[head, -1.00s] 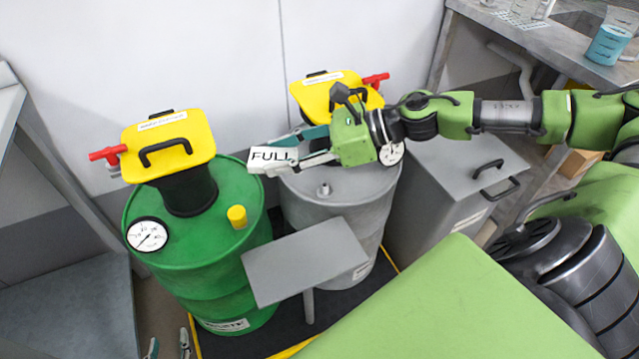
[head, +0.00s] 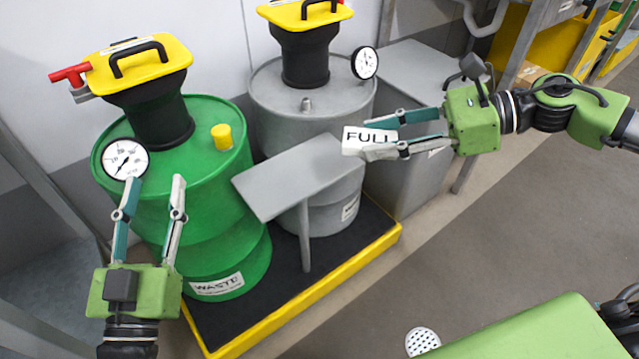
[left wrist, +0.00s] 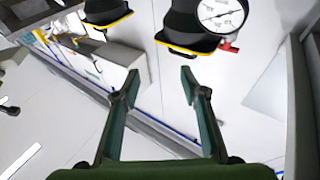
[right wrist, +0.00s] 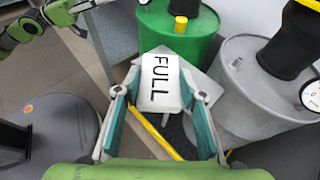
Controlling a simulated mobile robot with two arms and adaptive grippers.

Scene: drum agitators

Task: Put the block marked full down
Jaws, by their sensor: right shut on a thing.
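The white block marked FULL (head: 368,140) is held between the fingers of my right gripper (head: 392,137), beside the right end of a small grey stand plate (head: 296,176) in the head view. In the right wrist view the block (right wrist: 160,82) sits between both fingertips, with the grey plate partly hidden behind it. I cannot tell how high it is above the plate's level. My left gripper (head: 150,190) is open and empty in front of the green drum (head: 190,225). In the left wrist view its fingers (left wrist: 157,82) are apart with nothing between them.
The green drum labelled WASTE and a grey drum (head: 268,95) stand on a black pallet with a yellow edge (head: 345,265). Each has a yellow-lidded top and a gauge. A grey cabinet (head: 410,75) is behind. The floor at the right is open.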

